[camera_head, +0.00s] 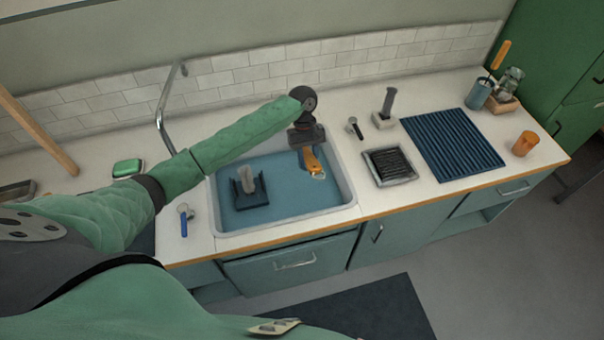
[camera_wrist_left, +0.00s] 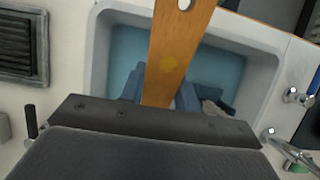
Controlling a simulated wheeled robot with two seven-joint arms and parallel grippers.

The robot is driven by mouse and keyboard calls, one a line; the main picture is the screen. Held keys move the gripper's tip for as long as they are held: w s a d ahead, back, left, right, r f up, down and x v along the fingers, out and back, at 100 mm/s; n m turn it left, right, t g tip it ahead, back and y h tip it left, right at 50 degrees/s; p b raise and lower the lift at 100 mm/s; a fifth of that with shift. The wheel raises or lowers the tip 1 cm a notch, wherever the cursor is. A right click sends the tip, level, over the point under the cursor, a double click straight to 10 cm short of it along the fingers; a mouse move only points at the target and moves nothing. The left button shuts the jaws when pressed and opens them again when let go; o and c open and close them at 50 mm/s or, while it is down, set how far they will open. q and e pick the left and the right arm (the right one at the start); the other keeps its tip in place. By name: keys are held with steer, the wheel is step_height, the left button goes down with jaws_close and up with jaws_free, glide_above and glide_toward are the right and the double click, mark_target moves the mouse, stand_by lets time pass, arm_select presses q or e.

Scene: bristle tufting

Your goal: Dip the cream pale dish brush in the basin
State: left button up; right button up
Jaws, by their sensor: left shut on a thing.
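My left gripper (camera_head: 308,143) is shut on a flat orange-brown wooden handle (camera_head: 313,162), likely that of the dish brush. The handle has a hole near its end and also fills the top middle of the left wrist view (camera_wrist_left: 172,55). The brush's bristles are hidden, so I cannot see their colour or whether they touch the water. The basin (camera_head: 348,190) is white-rimmed with blue inside, and the gripper is over its back right part. It also shows in the left wrist view (camera_wrist_left: 262,62). My right gripper is not in view.
A dark blue holder with a pale upright piece (camera_head: 247,188) stands in the basin. A tap (camera_head: 162,115) rises behind its left side. To the right are a dark-ribbed tray (camera_head: 390,166), a grey-handled item in a block (camera_head: 386,108) and a blue ribbed mat (camera_head: 452,143).

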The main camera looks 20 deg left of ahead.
arm_select(q)
steer(key=shift+r, duration=0.1)
steer(key=shift+r, duration=1.9)
